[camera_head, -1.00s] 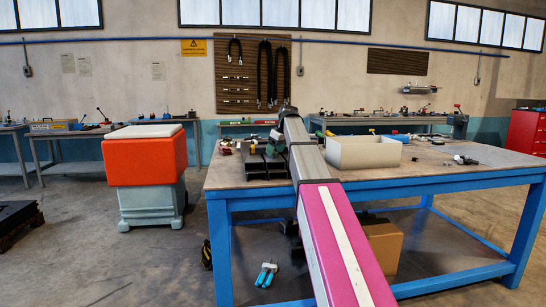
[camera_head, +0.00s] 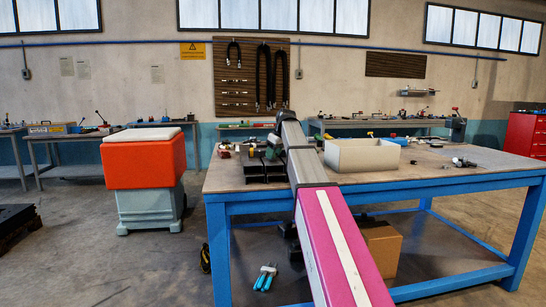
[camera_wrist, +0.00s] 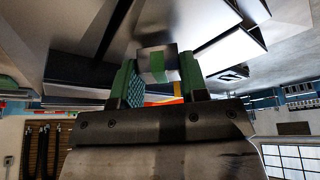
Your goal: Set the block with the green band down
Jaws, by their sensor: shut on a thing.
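The block with the green band (camera_wrist: 157,63) is between the two green fingers of my gripper (camera_wrist: 160,78) in the wrist view. It is pale grey with a green band across it. My gripper is shut on it. In the head view my arm hides most of the gripper; a bit of green (camera_head: 272,151) shows left of the arm, above a black slotted holder (camera_head: 256,173) on the workbench (camera_head: 420,165). I cannot tell whether the block touches anything below it.
A pale open bin (camera_head: 362,157) stands on the bench right of my arm. Small parts (camera_head: 463,162) lie further right. Bare bench top lies between them. An orange box on a grey base (camera_head: 145,165) stands on the floor at left.

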